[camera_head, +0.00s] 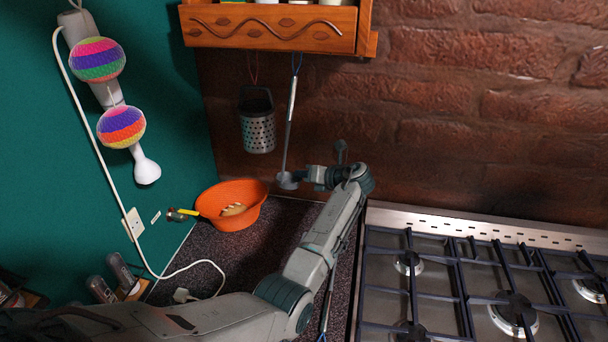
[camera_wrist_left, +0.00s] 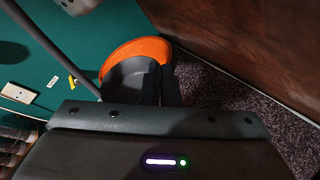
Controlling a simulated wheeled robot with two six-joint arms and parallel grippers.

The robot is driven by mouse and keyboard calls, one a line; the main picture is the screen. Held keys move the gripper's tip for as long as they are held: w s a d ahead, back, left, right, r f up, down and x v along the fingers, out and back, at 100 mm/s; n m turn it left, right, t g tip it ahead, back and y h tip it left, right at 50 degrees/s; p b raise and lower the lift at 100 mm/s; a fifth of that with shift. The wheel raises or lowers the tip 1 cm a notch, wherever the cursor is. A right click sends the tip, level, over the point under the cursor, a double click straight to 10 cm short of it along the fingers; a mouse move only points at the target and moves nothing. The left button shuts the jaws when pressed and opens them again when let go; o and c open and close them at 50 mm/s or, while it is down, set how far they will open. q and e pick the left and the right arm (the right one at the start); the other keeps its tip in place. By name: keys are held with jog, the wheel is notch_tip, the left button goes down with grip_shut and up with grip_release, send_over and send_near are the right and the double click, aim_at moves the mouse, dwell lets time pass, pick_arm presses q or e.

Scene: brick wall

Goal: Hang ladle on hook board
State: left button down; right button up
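The ladle (camera_head: 290,105) stands steeply in front of the brick wall, its blue loop up at the hooks under the wooden hook board (camera_head: 270,27). Whether the loop is over a hook is too small to tell. My left gripper (camera_head: 302,178) is at the ladle's bowl, low down, and appears shut on its rim. The left wrist view shows the dark ladle bowl (camera_wrist_left: 130,78) beside the fingers (camera_wrist_left: 171,85), with the grey handle running to the upper left. My right gripper is not in view.
A grater (camera_head: 258,130) hangs left of the ladle. An orange bowl (camera_head: 228,213) stands on the dark counter below. The gas stove (camera_head: 480,275) is at the right. A white cable and socket (camera_head: 134,222) are on the green wall. A blue loop (camera_head: 322,337) shows low, partly behind my arm.

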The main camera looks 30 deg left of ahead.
pick_arm(q)
jog(key=c, duration=1.6)
grip_release()
jog(key=b+v, duration=0.4)
jog(key=v, duration=0.6)
jog(key=shift+d, duration=0.35)
